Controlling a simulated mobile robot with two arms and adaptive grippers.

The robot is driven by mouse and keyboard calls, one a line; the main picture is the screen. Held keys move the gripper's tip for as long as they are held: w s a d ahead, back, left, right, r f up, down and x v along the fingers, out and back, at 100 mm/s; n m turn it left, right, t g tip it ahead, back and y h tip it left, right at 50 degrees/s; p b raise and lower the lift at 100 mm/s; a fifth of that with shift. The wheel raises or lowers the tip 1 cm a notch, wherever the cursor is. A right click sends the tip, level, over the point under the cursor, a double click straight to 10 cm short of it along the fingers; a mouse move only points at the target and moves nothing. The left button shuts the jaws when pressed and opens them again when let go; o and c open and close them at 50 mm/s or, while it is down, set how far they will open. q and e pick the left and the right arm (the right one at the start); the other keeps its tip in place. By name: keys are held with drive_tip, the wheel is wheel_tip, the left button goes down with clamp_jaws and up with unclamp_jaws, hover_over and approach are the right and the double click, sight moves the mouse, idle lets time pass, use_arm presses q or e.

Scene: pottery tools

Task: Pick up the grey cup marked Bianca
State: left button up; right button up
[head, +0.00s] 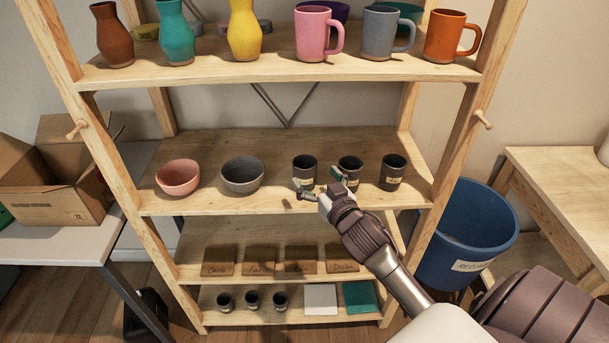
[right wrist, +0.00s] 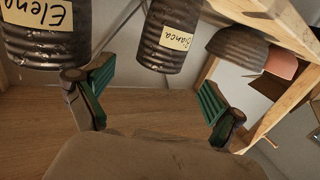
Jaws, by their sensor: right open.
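The grey cup marked Bianca (head: 304,168) is the leftmost of three dark ribbed cups on the middle shelf. In the right wrist view the Bianca cup (right wrist: 166,50) shows its cream label, at the top and between the sideways positions of my two fingers. My right gripper (head: 319,186) is open and empty just in front of the cup; its green-padded fingers (right wrist: 155,90) are spread apart. I cannot tell whether a finger touches a cup. My left gripper is not in view.
The cup marked Elena (right wrist: 42,38) stands close beside Bianca; in the head view it is the middle cup (head: 349,165), partly behind my gripper. A third cup (head: 394,170) is to its right. A grey bowl (head: 242,177) and pink bowl (head: 178,178) are left. Shelf posts (head: 470,125) flank the shelf.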

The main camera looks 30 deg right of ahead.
sight(305, 163)
drive_tip(key=w, duration=0.4)
drive_tip(key=w+d, duration=0.1)
drive_tip(key=w, duration=0.1)
drive_tip(key=shift+w+p, duration=0.2)
drive_tip(key=shift+p, duration=0.15)
drive_tip(key=shift+c, duration=0.2)
drive_tip(key=c, duration=1.4)
